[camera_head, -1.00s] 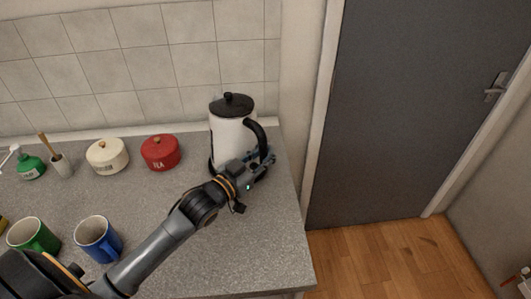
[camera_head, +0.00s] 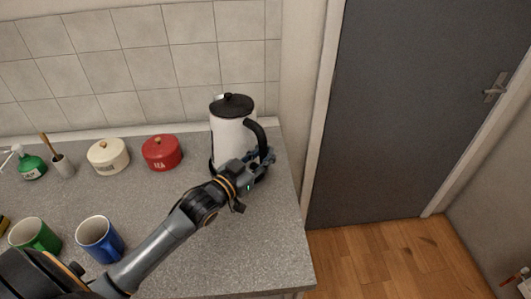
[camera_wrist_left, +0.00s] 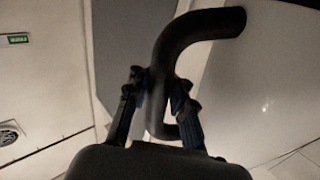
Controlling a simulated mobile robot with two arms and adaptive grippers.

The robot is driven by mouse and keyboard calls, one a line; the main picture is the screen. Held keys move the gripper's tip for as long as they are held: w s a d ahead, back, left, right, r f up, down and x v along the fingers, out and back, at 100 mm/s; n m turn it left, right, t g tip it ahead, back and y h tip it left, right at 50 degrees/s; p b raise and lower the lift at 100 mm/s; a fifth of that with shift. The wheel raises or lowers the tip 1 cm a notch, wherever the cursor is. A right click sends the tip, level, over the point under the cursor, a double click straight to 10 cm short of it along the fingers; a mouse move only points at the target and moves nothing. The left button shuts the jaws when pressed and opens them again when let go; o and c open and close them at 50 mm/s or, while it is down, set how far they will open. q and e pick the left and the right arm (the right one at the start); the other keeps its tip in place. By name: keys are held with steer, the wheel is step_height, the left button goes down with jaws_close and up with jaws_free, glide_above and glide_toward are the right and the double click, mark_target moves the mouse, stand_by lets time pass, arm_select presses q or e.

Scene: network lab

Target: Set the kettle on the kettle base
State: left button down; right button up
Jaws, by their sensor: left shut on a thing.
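The white kettle (camera_head: 228,138) with a black lid and black handle stands upright at the back right of the counter. Its white body (camera_wrist_left: 265,85) and black handle (camera_wrist_left: 190,38) fill the right and middle of the left wrist view. My left gripper (camera_head: 262,160) is at the handle; in the left wrist view its fingers (camera_wrist_left: 160,108) lie on either side of the handle, shut on it. The kettle base is not clearly visible; a dark edge shows low at the kettle's left side. I cannot tell whether the kettle touches it. My right gripper is not in view.
A red tin (camera_head: 161,153) and a cream tin (camera_head: 108,156) stand left of the kettle. Blue (camera_head: 100,240) and green (camera_head: 34,236) mugs are at the front left, near my arm. The grey counter (camera_head: 265,240) is clear at the front right; its right edge is close to the kettle.

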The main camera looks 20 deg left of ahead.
arm_select(q)
steer(key=shift+r+p, duration=0.3)
steer(key=shift+r, duration=0.05)
stand_by(0.4)
steer(key=shift+f+b, duration=0.45)
steer(key=shift+f, duration=0.25)
steer(key=c, duration=1.4)
jaws_free()
steer(key=shift+c, duration=0.2)
steer(key=shift+f, duration=0.1)
steer(key=shift+s+f, duration=0.1)
steer(key=shift+f, duration=0.25)
steer(key=shift+r+p+v, duration=0.25)
steer(key=shift+p+v, duration=0.3)
steer(key=shift+v, duration=0.7)
steer(key=p+v, duration=0.2)
steer(key=v, duration=0.6)
steer(key=shift+s+p, duration=0.25)
steer(key=shift+p, duration=0.15)
